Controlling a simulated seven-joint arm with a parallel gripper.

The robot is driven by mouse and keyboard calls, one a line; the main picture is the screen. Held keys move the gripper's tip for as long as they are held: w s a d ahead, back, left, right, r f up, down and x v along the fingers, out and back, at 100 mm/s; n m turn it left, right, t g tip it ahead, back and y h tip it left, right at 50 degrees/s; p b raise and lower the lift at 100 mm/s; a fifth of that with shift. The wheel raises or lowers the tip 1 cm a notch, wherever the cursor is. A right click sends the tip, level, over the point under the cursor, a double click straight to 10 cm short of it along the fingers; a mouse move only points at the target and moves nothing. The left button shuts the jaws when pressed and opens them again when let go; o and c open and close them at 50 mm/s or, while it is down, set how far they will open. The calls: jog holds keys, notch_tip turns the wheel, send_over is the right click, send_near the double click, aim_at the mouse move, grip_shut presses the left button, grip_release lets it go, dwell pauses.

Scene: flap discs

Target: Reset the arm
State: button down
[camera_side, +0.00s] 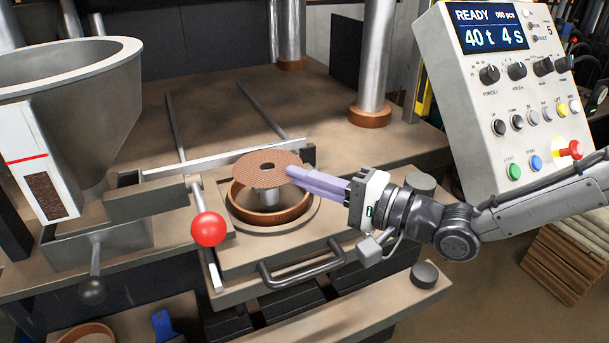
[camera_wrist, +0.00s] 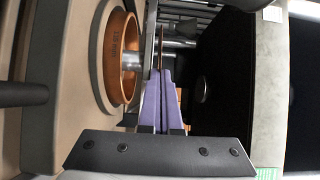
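A metal centre post (camera_side: 268,198) stands inside the ring under the disc. In the wrist view the closed fingers (camera_wrist: 161,78) pinch the disc (camera_wrist: 160,42), seen edge-on as a thin brown line. The ring (camera_wrist: 122,60) and its post (camera_wrist: 131,61) show beside it.
A red ball knob (camera_side: 208,229) stands left of the ring, with a metal bar (camera_side: 215,161) behind it. A large grey hopper (camera_side: 75,100) is at left. Columns (camera_side: 375,60) rise behind. A control panel (camera_side: 510,90) reading READY stands at right. A drawer handle (camera_side: 300,268) is in front.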

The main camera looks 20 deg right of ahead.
jog(key=shift+f, duration=0.4)
dwell(0.3)
jog(key=c, duration=1.3)
grip_release()
jog(key=shift+o, duration=0.2)
jog(key=shift+f, duration=0.35)
jog(key=shift+s+d+r, duration=0.1)
jog(key=shift+s+d, duration=0.25)
jog(key=shift+s, duration=0.1)
jog(key=shift+s+d+r, duration=0.15)
jog(key=shift+s+r, duration=0.15)
jog(key=shift+s+d, duration=0.1)
jog(key=shift+s, duration=0.05)
jog(key=shift+s+d+r, duration=0.1)
jog(key=shift+s+d, duration=0.3)
jog(key=shift+s, duration=0.15)
dwell(0.4)
